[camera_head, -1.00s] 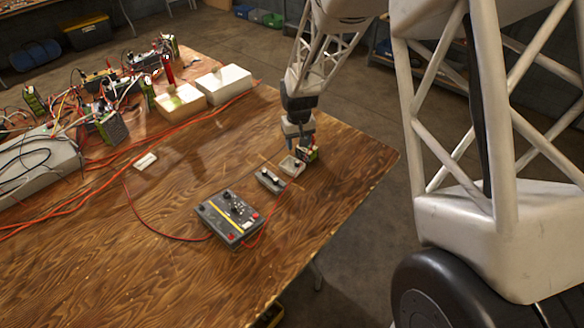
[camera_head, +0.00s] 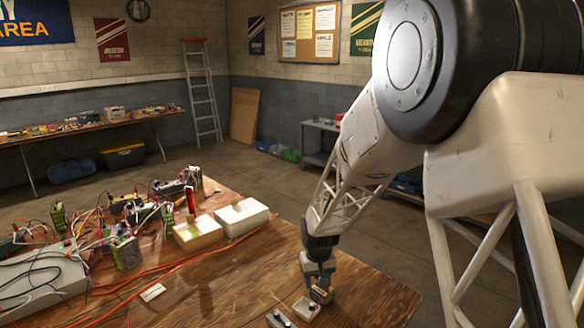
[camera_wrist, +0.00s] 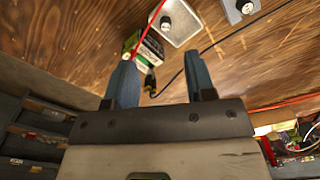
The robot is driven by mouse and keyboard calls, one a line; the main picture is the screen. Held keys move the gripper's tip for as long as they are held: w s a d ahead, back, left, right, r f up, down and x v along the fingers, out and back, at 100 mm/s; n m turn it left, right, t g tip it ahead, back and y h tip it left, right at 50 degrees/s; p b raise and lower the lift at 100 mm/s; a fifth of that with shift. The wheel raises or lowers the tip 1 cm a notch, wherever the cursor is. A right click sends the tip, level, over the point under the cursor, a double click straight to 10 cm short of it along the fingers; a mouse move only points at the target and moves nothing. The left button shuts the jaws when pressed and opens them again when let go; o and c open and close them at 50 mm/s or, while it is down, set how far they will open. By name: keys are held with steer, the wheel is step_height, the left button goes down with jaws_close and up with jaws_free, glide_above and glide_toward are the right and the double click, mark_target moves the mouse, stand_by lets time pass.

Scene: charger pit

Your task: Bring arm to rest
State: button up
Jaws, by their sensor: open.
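My gripper (camera_head: 319,281) points down over the near right part of the wooden table (camera_head: 372,295). In the wrist view my gripper (camera_wrist: 160,65) has its two blue fingers apart, with nothing clamped between them. I cannot tell whether a finger touches the block.
Two pale boxes (camera_head: 241,217) and a cluster of wired devices (camera_head: 125,253) fill the table's left and back. Red cables (camera_head: 190,260) cross it. The table's right corner is clear.

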steer(key=s+d+r, duration=0.4)
steer(key=s+r, duration=0.4)
steer(key=r, duration=0.3)
steer(key=s+d+r+m, duration=0.1)
steer(key=s+r, duration=0.3)
steer(key=s, duration=0.6)
steer(key=s+d+r+m+t, duration=0.1)
steer(key=s+d+r, duration=0.2)
steer(key=s, duration=0.6)
steer(key=s+d+r+t, duration=0.1)
steer(key=s+d+r, duration=0.2)
steer(key=s+r, duration=0.3)
steer(key=s, duration=0.4)
steer(key=shift+s+m, duration=0.35)
steer(key=shift+m, duration=0.05)
